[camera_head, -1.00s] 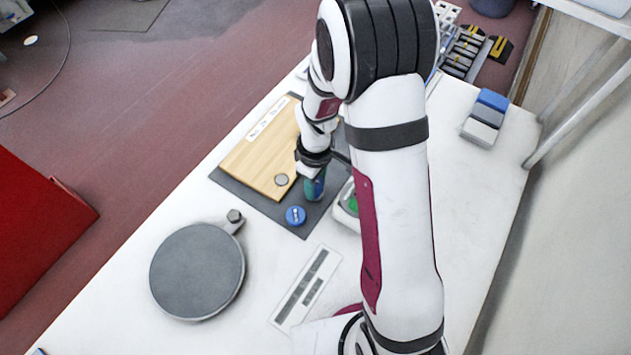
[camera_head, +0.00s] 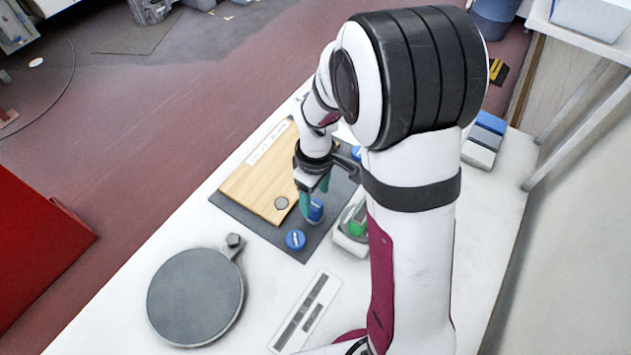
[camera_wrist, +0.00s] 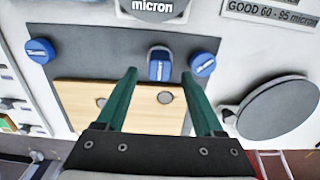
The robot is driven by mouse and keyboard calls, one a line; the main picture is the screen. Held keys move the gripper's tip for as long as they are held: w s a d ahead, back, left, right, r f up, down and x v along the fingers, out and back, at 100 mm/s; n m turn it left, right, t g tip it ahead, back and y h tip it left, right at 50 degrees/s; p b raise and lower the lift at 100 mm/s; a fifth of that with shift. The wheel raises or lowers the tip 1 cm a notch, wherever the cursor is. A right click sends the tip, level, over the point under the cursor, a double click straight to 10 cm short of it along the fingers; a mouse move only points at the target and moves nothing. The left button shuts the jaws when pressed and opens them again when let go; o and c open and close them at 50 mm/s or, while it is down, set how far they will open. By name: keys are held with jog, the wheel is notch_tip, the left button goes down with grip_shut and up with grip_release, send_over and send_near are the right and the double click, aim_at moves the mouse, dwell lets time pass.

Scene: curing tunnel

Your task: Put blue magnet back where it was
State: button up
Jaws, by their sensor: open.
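Three blue pieces show. One round blue cap with a white label (camera_head: 295,239) lies at the near corner of the dark mat (camera_head: 262,232); it is right of centre in the wrist view (camera_wrist: 203,63). A longer blue piece (camera_head: 316,209) is at my gripper's fingers on the mat side of the board; it also shows in the wrist view (camera_wrist: 158,68). A third blue cap (camera_head: 356,153) is partly hidden by my arm, and is at left in the wrist view (camera_wrist: 39,50). My gripper (camera_wrist: 160,74) is open, its teal fingers apart around the longer piece's near end. Contact cannot be told.
A wooden board (camera_head: 250,185) with small metal discs lies on the mat. A box with a green part (camera_head: 353,228) stands close right of the fingers. A round grey plate (camera_head: 195,297) and a white strip (camera_head: 305,312) lie nearer. White table is bare between them.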

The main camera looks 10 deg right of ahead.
aim_at(315, 205)
notch_tip(315, 205, up, 6)
jog(key=shift+f, duration=0.1)
jog(key=s+r+m+y, duration=0.1)
jog(key=s+r+m, duration=0.3)
jog(key=s+m, duration=0.3)
jog(key=s+a+r+m, duration=0.1)
jog(key=s+r+m, duration=0.3)
jog(key=s, duration=1)
jog(key=m, duration=0.3)
jog(key=shift+a+m+y, duration=0.15)
jog(key=shift+m+y, duration=0.15)
jog(key=shift+y, duration=0.1)
jog(key=shift+s, duration=0.1)
